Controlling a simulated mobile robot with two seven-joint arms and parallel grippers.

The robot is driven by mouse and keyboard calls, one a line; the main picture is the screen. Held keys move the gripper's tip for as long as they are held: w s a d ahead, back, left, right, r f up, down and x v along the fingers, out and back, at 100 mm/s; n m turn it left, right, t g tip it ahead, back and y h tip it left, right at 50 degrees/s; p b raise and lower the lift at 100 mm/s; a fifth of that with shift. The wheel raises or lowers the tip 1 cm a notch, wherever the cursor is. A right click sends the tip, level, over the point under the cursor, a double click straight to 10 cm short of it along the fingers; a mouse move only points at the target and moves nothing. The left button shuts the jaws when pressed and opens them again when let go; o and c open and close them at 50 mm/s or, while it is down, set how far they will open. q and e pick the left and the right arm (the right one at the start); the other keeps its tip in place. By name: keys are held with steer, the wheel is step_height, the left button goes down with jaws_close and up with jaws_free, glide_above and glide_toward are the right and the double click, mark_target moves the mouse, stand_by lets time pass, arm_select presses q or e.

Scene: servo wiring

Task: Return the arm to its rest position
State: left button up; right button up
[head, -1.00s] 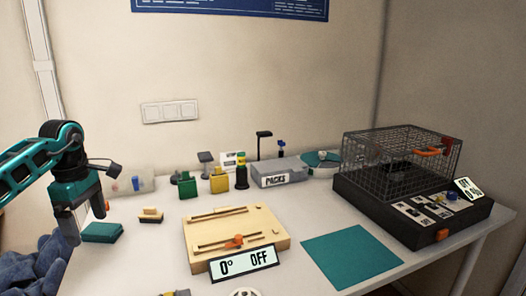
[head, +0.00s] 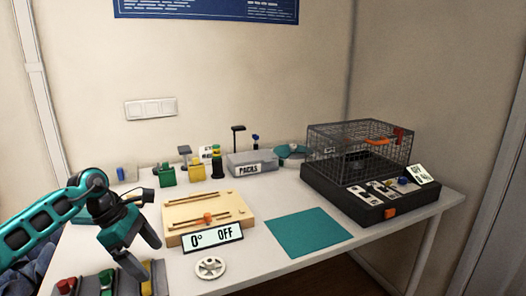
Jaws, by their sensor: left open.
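My left arm comes in from the left of the head view. Its gripper (head: 146,256) is open and empty, with the fingers pointing down and to the right. It hangs over the left front of the table, left of the white round horn (head: 210,267) and just in front of the wooden board (head: 180,218). One finger overlaps the grey block with coloured parts below it in the picture; I cannot tell whether they touch. My right gripper is not in view.
A display reading "0° OFF" (head: 212,239) leans at the board's front. A teal mat (head: 308,232) lies clear at centre right. A black-based wire cage (head: 360,150) stands at the right. A grey PACKS box (head: 252,163) and green and yellow blocks (head: 197,172) line the back.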

arm_select(q)
steer(key=s+d+r+n+t+h+p, duration=0.1)
steer(key=s+d+n+t+h, duration=0.2)
steer(key=d+n, duration=0.35)
steer(key=s+d+n+t+h+p, duration=0.1)
steer(key=d+n+t+h, duration=0.3)
steer(key=d, duration=0.4)
steer(key=s+d+r+n+t+h+p, duration=0.1)
steer(key=s+d+n+t+h, duration=0.1)
steer(key=d+n+h, duration=0.4)
steer(key=s+a+f+n+y+p, duration=0.1)
steer(key=s+f+n+y, duration=0.4)
steer(key=n, duration=0.6)
steer(key=s+a+f+n+y+p, duration=0.1)
steer(key=s+a+f+n+y, duration=0.3)
steer(key=n, duration=0.7)
steer(key=s+a+f+n+t+y+p, duration=0.1)
steer(key=s+a+f+n+y, duration=0.1)
steer(key=s+f+n+y, duration=0.5)
steer(key=n, duration=0.4)
steer(key=shift+a, duration=0.35)
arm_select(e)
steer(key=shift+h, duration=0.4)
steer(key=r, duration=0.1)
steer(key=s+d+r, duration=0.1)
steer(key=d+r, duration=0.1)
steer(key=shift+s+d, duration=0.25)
